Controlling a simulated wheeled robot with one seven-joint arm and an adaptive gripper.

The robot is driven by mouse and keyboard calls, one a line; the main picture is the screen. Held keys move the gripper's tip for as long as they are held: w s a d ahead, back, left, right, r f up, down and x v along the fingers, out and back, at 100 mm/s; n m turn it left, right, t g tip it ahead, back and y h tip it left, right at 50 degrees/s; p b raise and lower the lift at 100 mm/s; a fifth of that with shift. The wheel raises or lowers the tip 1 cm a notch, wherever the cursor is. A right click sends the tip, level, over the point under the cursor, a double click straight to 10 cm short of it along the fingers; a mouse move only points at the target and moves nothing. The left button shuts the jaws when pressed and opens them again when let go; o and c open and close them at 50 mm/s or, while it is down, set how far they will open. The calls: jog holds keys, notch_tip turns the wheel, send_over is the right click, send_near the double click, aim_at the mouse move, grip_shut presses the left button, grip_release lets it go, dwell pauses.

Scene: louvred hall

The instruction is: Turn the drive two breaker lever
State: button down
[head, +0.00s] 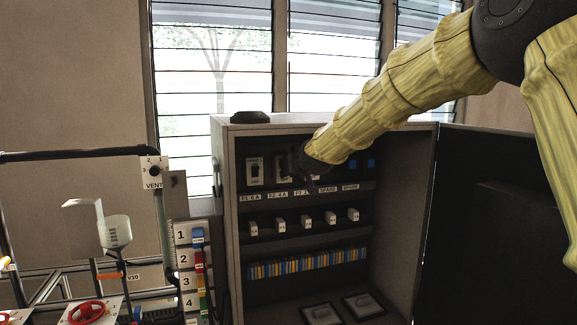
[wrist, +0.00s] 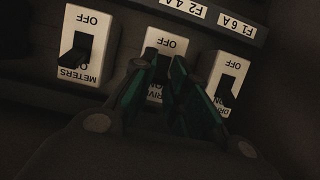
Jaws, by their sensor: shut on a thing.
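The middle breaker (wrist: 168,41) in the wrist view has a white plate, seen upside down, with OFF at one end and a partly hidden "DRIVE" label. My gripper (wrist: 164,66) is over it, its green fingers closed around the dark lever, which they mostly hide. I cannot tell the lever's position. In the head view my gripper (head: 297,163) reaches into the open cabinet (head: 228,190) at the top row, in front of a white breaker plate (head: 281,166) that it partly covers.
Neighbouring breakers stand close on both sides: METERS (wrist: 84,43) at left and another "DRIVE" breaker (wrist: 228,80) at right in the wrist view. The cabinet's dark door (head: 490,230) hangs open at the right. A pipe rig with a red valve wheel (head: 86,312) stands at the left.

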jog(key=shift+r, duration=0.15)
jog(key=c, duration=1.4)
grip_release()
jog(key=shift+w, duration=0.1)
jog(key=v, duration=1.2)
